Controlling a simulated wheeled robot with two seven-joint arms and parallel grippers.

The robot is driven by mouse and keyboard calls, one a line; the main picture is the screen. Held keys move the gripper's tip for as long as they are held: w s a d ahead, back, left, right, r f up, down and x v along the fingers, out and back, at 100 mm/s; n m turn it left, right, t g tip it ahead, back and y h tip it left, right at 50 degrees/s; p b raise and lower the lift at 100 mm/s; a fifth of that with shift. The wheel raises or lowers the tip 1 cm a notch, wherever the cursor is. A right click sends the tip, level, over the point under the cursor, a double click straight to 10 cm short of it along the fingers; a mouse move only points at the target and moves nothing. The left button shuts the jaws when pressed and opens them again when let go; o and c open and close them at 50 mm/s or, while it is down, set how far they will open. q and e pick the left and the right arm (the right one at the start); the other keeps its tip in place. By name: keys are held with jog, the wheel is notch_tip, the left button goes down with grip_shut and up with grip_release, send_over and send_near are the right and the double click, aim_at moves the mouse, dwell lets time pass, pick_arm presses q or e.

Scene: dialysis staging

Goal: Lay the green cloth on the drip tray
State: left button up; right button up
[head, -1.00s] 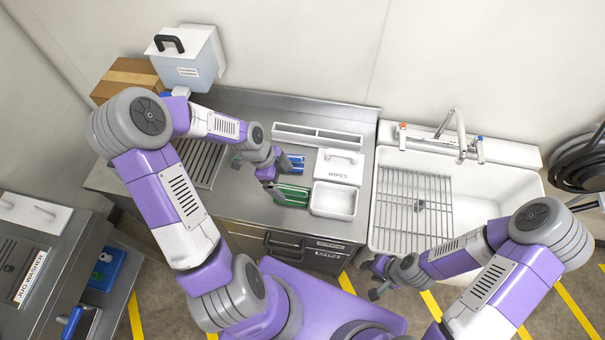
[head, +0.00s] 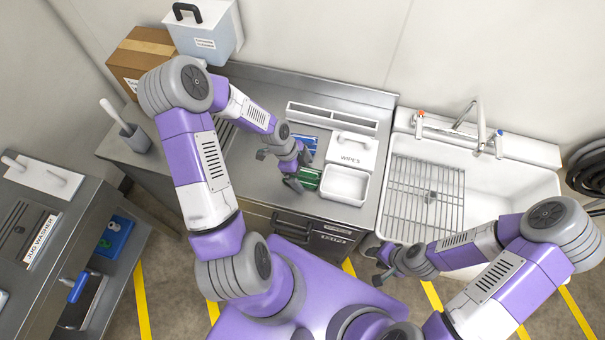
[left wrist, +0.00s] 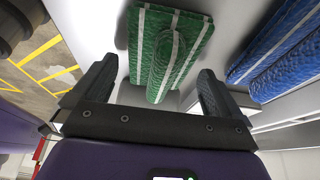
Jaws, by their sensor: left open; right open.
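The green cloth (head: 308,179), folded with pale stripes, lies on the steel counter left of the white open bin. It also shows in the left wrist view (left wrist: 185,42), ahead of the fingers and roughly between them. My left gripper (head: 278,170) is open and empty, just left of the green cloth. The ribbed drip tray (head: 223,134) is on the counter to the left, mostly hidden behind my left arm. My right gripper (head: 374,266) is open and empty in front of the sink.
A blue cloth (head: 305,143) lies behind the green one and also shows in the left wrist view (left wrist: 280,50). The wipes box (head: 351,152) and white open bin (head: 345,185) stand to the right. The sink (head: 480,180) is further right. A grey holder (head: 135,139) stands at the counter's left.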

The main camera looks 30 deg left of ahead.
pick_arm(q)
jog(key=shift+f, duration=0.25)
jog(key=shift+c, duration=0.2)
dwell(0.3)
jog(key=c, duration=1.1)
